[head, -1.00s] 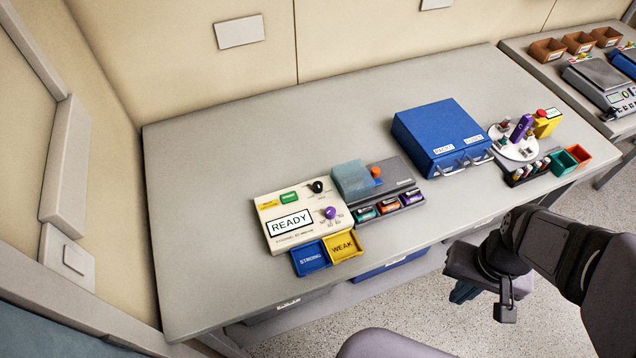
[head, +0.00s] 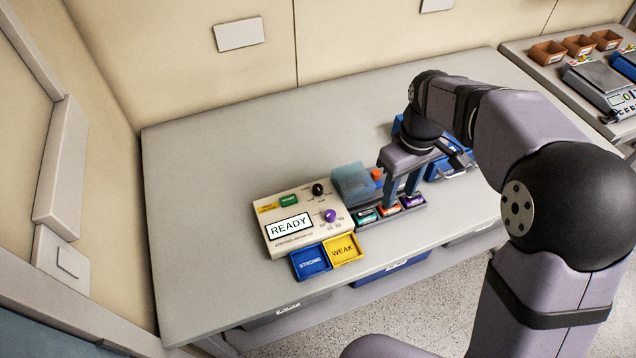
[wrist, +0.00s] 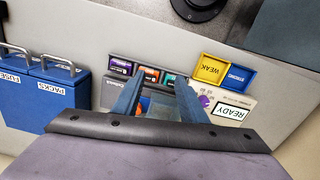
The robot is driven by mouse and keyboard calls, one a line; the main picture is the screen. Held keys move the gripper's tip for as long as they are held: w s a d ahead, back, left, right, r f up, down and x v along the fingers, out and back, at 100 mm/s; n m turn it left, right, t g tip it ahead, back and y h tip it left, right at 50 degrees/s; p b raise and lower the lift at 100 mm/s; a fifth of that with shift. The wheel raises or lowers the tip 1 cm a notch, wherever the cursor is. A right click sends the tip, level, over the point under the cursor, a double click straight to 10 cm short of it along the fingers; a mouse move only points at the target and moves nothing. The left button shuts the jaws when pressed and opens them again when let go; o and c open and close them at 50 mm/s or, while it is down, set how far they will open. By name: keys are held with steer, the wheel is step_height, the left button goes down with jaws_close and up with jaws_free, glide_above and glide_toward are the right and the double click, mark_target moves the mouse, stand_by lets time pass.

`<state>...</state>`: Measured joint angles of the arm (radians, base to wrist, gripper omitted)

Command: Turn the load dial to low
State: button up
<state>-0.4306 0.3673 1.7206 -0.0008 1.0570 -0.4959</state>
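A cream tester (head: 283,245) with a READY screen stands on the table in the head view. It carries a purple knob (head: 330,215) with small scale marks around it and a black knob (head: 318,189). The lettering is too small to tell which is the load dial or where either points. My gripper (head: 401,197) is open and empty, pointing down over the grey unit to the tester's right. In the wrist view, my gripper (wrist: 158,84) has its fingers apart, and the purple knob (wrist: 205,101) shows just right of the right finger. The black knob is hidden there.
Blue STRONG (head: 309,263) and yellow WEAK (head: 342,250) trays sit before the tester. A blue drawer box (wrist: 40,92) is partly behind my arm. The table's left side is clear.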

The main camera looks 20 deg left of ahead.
steer(key=w+a+n, duration=0.2)
steer(key=a+n, duration=0.2)
steer(key=a, duration=0.5)
steer(key=n, duration=0.4)
glide_toward(318, 187)
steer(key=shift+w+d+f+b, duration=0.1)
steer(key=shift+d+f+b, duration=0.3)
steer(key=shift+d+f, duration=0.1)
steer(key=shift+a, duration=0.55)
steer(key=shift+d+f+p, duration=0.1)
steer(key=shift+f+p, duration=0.8)
steer(key=shift+f, duration=2.7)
jaws_close()
